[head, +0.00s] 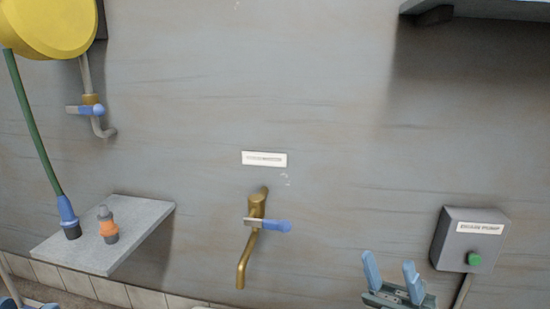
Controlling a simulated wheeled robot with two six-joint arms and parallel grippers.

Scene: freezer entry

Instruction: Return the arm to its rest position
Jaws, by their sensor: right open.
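My right gripper (389,266) shows at the bottom right, with its two blue fingers pointing up and spread apart. It is open and empty, in front of the wall and left of the grey drain pump box (467,240). It appears apart from the box. At the bottom left corner, a small blue and grey part shows at the picture's edge; I cannot tell whether it is my left gripper.
A brass tap (256,228) with a blue lever is on the wall. A grey shelf (135,232) at left holds an orange-and-grey connector (108,226) and a green hose's (36,135) blue end. A yellow reel (48,25) hangs above. Another shelf (480,9) juts out top right.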

